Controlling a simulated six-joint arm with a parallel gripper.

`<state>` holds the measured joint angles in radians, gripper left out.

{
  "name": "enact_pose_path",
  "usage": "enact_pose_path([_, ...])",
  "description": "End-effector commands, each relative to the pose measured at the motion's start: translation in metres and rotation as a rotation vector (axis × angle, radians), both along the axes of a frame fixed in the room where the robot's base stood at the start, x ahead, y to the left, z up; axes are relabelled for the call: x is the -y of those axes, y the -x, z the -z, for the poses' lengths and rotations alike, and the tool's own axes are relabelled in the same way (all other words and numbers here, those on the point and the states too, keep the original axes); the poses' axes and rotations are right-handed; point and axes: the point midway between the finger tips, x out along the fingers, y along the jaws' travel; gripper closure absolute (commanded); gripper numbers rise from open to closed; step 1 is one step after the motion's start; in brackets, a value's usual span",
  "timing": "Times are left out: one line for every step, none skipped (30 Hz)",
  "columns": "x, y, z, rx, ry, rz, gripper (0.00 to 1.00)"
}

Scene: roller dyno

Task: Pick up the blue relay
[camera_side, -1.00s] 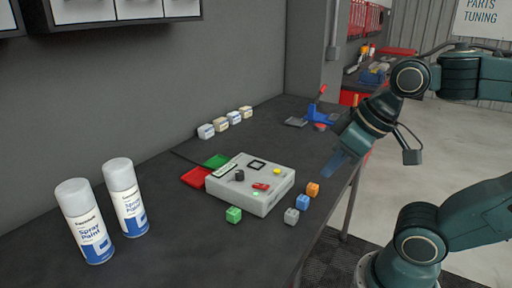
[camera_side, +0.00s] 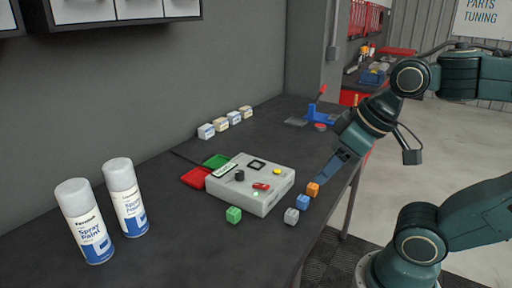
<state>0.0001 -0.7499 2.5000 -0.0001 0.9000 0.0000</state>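The blue relay (camera_side: 303,202) is a small blue cube on the dark bench, near its right edge. It sits between an orange relay (camera_side: 313,189) and a grey relay (camera_side: 291,216). My gripper (camera_side: 322,180) points down and to the left, just above and behind the orange relay, up and to the right of the blue one. It does not appear to touch the blue relay. The fingers are seen from the side, so I cannot tell how far apart they are.
A light grey control box (camera_side: 262,200) stands left of the relays, with a green relay (camera_side: 233,215) in front of it. Red (camera_side: 196,178) and green (camera_side: 216,161) trays lie behind the box. Two spray cans (camera_side: 126,198) stand at left. Bare bench lies in front.

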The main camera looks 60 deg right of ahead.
Motion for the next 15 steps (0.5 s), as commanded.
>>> enact_pose_path([0.0, 0.0, 0.0, 0.0, 0.0, 0.0, 0.49])
enact_pose_path([0.0, 0.0, 0.0, 0.0, 0.0, 0.0, 0.49])
enact_pose_path([0.0, 0.0, 0.0, 0.0, 0.0, 0.0, 0.49])
enact_pose_path([0.0, 0.0, 0.0, 0.0, 0.0, 0.0, 0.49])
enact_pose_path([0.0, 0.0, 0.0, 0.0, 0.0, 0.0, 0.49])
enact_pose_path([0.0, 0.0, 0.0, 0.0, 0.0, 0.0, 0.49])
enact_pose_path([0.0, -0.0001, 0.0, 0.0, 0.0, -0.001, 0.49])
enact_pose_path([0.0001, -0.0002, -0.0001, -0.001, 0.001, -0.002, 0.49])
enact_pose_path([0.0002, -0.0007, -0.0002, -0.003, 0.003, -0.005, 0.49])
enact_pose_path([0.0003, -0.0012, -0.0003, -0.005, 0.005, -0.01, 0.49])
enact_pose_path([0.0005, -0.0018, -0.0004, -0.008, 0.008, -0.015, 0.49])
enact_pose_path([0.0007, -0.0031, -0.0005, -0.014, 0.013, -0.025, 0.49])
enact_pose_path([0.001, -0.0043, -0.0006, -0.02, 0.018, -0.037, 0.49])
enact_pose_path([0.0013, -0.0058, -0.0006, -0.028, 0.024, -0.049, 0.49])
enact_pose_path([0.0018, -0.0079, -0.0007, -0.039, 0.034, -0.072, 0.49])
